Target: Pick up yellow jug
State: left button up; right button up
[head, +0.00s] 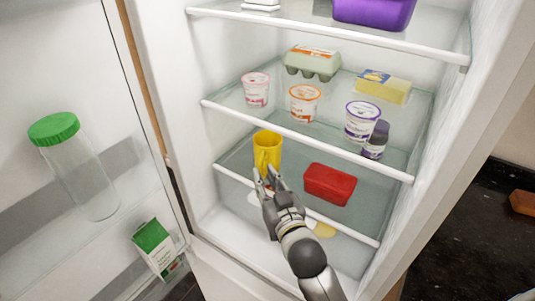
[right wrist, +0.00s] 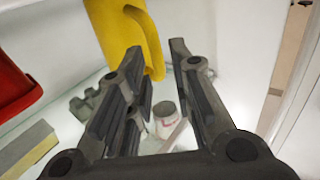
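The yellow jug (head: 267,146) stands upright on the lower glass shelf of the fridge, toward the left. Its handle side faces my right gripper. In the right wrist view the jug (right wrist: 112,22) fills the top, its handle close to the fingertips. My right gripper (head: 265,173) is just in front of the jug, covering its lower part in the head view. In the right wrist view the right gripper (right wrist: 158,50) has its fingers apart, with the handle seen in the gap. I cannot tell whether the handle is really between the fingers. My left gripper is out of view.
A red container (head: 330,184) sits right of the jug on the same shelf. The open door (head: 92,240) at left holds a green-lidded jar (head: 75,165) and a carton (head: 155,247).

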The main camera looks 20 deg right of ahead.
aim_at(262, 170)
jog(key=w, duration=0.3)
jog(key=shift+w+d+p, duration=0.1)
jog(key=shift+w+p, duration=0.25)
jog(key=shift+p, duration=0.05)
jog(key=shift+w, duration=0.25)
grip_shut()
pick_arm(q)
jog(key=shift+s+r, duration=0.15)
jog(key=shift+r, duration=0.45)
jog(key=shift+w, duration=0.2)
pick_arm(e)
jog(key=shift+r, duration=0.1)
